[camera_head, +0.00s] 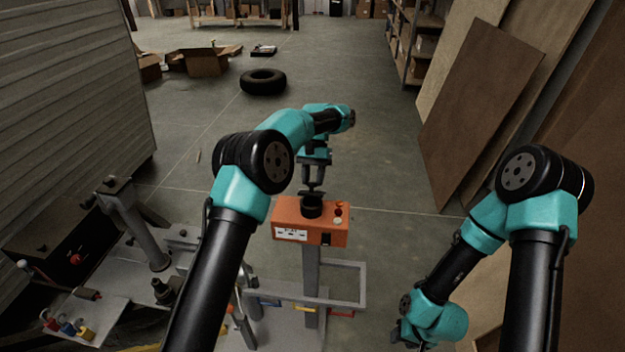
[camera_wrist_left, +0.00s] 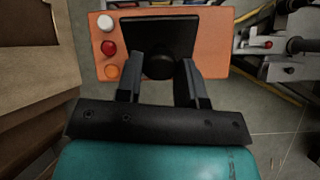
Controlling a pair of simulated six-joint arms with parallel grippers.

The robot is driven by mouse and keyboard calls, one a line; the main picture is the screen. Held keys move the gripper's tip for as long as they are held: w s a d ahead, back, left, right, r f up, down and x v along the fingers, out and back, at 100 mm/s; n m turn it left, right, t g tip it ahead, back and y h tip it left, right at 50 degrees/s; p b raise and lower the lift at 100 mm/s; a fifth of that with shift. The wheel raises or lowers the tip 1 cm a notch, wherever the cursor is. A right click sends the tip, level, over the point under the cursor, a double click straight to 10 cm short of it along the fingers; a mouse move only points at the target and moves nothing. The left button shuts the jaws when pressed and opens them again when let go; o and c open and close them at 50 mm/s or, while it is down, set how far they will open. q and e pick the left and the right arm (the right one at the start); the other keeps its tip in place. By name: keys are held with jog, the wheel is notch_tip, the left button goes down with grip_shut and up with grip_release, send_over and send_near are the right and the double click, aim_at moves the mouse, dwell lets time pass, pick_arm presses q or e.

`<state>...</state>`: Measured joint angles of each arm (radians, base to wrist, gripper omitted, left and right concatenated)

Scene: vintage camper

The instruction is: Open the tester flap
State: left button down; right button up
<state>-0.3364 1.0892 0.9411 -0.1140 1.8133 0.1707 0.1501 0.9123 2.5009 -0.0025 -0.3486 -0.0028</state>
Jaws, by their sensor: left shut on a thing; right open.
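The tester is an orange box (camera_head: 290,215) on a grey post in the middle of the head view. It also shows in the left wrist view (camera_wrist_left: 215,35). A black square flap (camera_wrist_left: 158,30) with a round black knob (camera_wrist_left: 158,66) is on its top face. My left gripper (camera_head: 313,187) points down over the tester. In the left wrist view its fingers (camera_wrist_left: 161,80) stand on either side of the knob, shut on it. Whether the flap is tilted is hard to tell. My right arm reaches down at the lower right; its gripper fingers are out of view.
White, red and orange buttons (camera_wrist_left: 109,48) line one side of the tester's top. A grey frame (camera_head: 362,285) stands beside the post. A bench with a hitch and coloured parts (camera_head: 70,325) is at the lower left. Boards (camera_head: 480,110) lean at the right.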

dwell(0.4)
pick_arm(q)
jog(key=c, duration=0.7)
grip_release()
jog(key=shift+c, duration=0.2)
jog(key=shift+w, duration=0.1)
